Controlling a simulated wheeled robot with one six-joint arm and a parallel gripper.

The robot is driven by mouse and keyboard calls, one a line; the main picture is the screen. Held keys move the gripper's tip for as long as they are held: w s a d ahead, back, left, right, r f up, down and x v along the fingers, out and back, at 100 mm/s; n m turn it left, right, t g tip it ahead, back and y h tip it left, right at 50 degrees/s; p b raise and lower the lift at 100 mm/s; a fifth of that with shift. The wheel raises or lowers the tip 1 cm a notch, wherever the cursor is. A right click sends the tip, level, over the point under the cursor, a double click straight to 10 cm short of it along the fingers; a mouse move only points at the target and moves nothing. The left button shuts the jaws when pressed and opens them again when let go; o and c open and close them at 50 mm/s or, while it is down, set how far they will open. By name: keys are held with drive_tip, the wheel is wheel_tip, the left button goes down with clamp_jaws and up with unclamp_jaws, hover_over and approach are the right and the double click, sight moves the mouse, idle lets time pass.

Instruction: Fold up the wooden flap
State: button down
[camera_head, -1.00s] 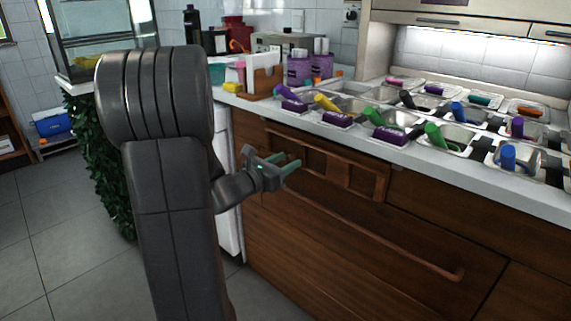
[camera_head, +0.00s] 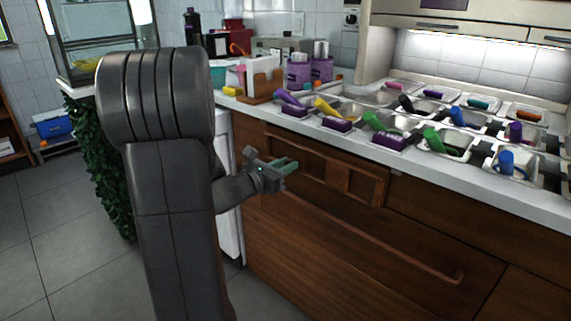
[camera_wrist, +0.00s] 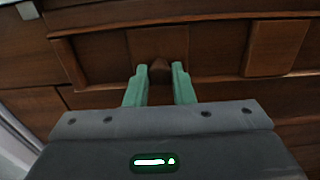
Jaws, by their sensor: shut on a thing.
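The wooden flap (camera_head: 382,183) hangs folded down against the brown counter front, just below the white worktop. It shows a long rail and square wooden brackets. In the wrist view the flap (camera_wrist: 275,47) spans the upper picture, and my gripper (camera_wrist: 160,70) is shut on a small wooden piece of the flap (camera_wrist: 160,66) between the fingertips. The fingers partly hide the bracket behind them.
A long wooden drawer handle (camera_head: 400,250) runs below the flap. The worktop (camera_head: 460,178) above carries metal tubs with coloured scoops, purple labels and a wooden holder (camera_head: 262,86). A leafy green panel (camera_head: 95,165) stands left of my arm. The floor on the left is clear.

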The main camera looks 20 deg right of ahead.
drive_tip(key=shift+s+a+r+g+y+p, duration=0.25)
drive_tip(key=shift+r+y+p, duration=0.35)
drive_tip(key=shift+p, duration=0.85)
drive_tip(key=shift+a+r+g+y+p, duration=0.25)
drive_tip(key=shift+a+r+y+p, duration=0.25)
drive_tip(key=shift+p, duration=0.95)
wheel_tip(320, 180, up, 11)
drive_tip(key=g+y+p, duration=0.3)
drive_tip(key=y+p, duration=0.4)
drive_tip(key=p, duration=2.7)
drive_tip(key=shift+a+f+y, duration=0.15)
drive_tip(key=shift+f+y, duration=0.05)
drive_tip(key=shift+y, duration=0.1)
drive_tip(key=shift+s, duration=0.1)
drive_tip(key=c, duration=1.5)
unclamp_jaws()
drive_tip(key=shift+f, duration=0.1)
drive_tip(key=shift+o, duration=1.3)
drive_tip(key=shift+f, duration=0.1)
